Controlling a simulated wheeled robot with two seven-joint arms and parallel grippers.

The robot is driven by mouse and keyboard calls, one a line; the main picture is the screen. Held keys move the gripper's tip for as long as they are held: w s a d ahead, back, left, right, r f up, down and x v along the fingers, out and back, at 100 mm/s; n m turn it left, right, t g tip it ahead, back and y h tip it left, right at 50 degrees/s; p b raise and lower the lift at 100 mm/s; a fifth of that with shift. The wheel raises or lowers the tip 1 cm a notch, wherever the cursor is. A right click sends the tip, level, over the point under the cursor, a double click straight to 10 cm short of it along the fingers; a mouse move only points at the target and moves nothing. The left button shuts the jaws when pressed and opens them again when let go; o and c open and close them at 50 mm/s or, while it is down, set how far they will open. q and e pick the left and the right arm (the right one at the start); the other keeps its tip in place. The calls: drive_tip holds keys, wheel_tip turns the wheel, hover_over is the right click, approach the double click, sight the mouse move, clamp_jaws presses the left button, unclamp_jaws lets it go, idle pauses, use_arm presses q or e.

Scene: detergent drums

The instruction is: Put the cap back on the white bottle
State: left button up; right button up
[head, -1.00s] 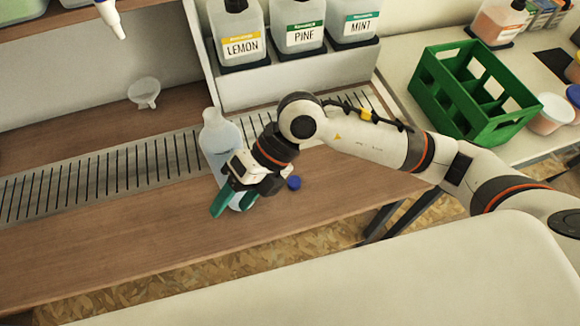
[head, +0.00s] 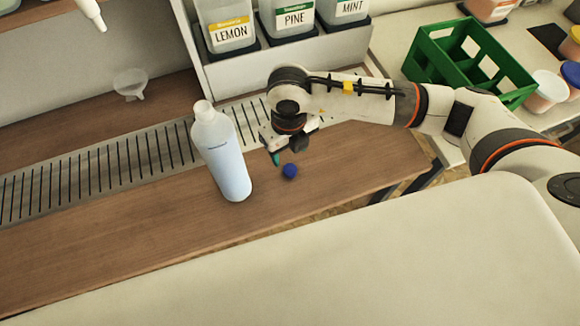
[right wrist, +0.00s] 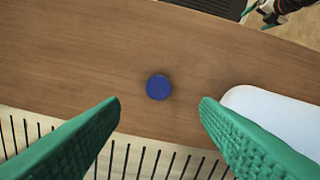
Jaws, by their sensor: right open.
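The white bottle (head: 222,155) stands upright on the wooden bench, with a pale neck and no blue cap on it. The blue cap (head: 290,171) lies on the bench to the right of the bottle. My right gripper (head: 277,158) is open and empty, just above and beside the cap. In the right wrist view the cap (right wrist: 158,87) shows between and beyond the green fingertips (right wrist: 160,102). The bottle's pale side (right wrist: 275,115) shows to the right, close to one finger. A small part of what looks like my left gripper (right wrist: 268,12) shows at the top right there.
A slotted metal drain (head: 100,175) runs along the bench behind the bottle. A small funnel (head: 131,84) lies further back. Labelled jugs (head: 232,30) stand on a raised shelf. A green crate (head: 462,65) stands at the right. The bench front left is clear.

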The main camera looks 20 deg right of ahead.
sight(290, 169)
drive_tip(key=shift+f, duration=1.55)
wheel_tip(290, 169, down, 5)
drive_tip(key=shift+w+d+f+p, duration=0.1)
drive_tip(key=shift+p, duration=0.45)
drive_tip(key=c, duration=1.1)
